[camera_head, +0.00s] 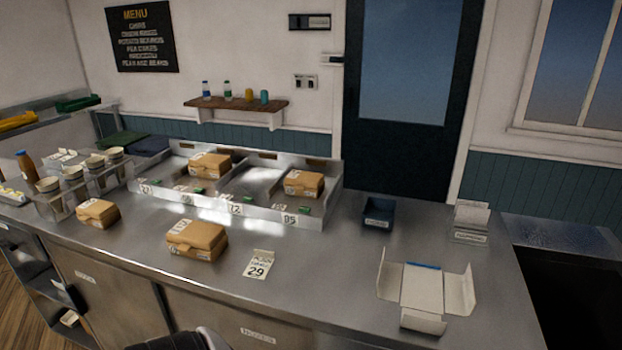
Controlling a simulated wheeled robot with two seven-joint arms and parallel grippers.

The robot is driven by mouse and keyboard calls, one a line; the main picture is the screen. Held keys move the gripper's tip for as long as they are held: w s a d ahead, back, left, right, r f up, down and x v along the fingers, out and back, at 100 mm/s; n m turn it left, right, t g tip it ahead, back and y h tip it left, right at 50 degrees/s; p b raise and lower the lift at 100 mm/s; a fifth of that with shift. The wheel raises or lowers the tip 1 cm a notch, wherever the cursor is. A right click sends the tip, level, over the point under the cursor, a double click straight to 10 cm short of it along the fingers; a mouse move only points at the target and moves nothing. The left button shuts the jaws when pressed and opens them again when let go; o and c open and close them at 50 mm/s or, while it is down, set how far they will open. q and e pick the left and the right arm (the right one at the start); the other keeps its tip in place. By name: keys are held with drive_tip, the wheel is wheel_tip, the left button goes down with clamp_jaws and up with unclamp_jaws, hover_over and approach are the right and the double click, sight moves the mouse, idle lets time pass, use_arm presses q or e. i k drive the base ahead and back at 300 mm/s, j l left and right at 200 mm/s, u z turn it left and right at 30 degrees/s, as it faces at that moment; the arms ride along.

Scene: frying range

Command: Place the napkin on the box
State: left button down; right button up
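A white upright holder with pale sheets, which look like napkins (471,217), stands at the right of the steel counter; its small label is too blurred to read surely. A closed brown cardboard box (197,240) sits near the counter's front, left of a card marked 29 (258,265). Another closed brown box (97,213) sits farther left. Two more brown boxes (210,165) (304,184) rest in the raised steel rack. No napkin can be made out on any box.
An open white carton (423,289) with spread flaps lies at the right front. A dark blue bin (378,213) stands behind it. The steel rack (318,215) fills the back middle. Cups and a bottle (26,165) crowd the left end. The counter between card and carton is clear.

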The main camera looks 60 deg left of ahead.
sight(309, 176)
drive_tip(key=k+j+z, duration=0.1)
drive_tip(key=j, duration=0.35)
drive_tip(key=k+j+z, duration=0.15)
drive_tip(key=j, duration=0.25)
drive_tip(key=k+j+z, duration=0.1)
drive_tip(key=k+j, duration=0.2)
drive_tip(key=j, duration=0.15)
drive_tip(key=k+j+z, duration=0.15)
drive_tip(key=j, duration=0.2)
drive_tip(key=k+j+z, duration=0.1)
drive_tip(key=k+j, duration=0.2)
drive_tip(key=j, duration=0.1)
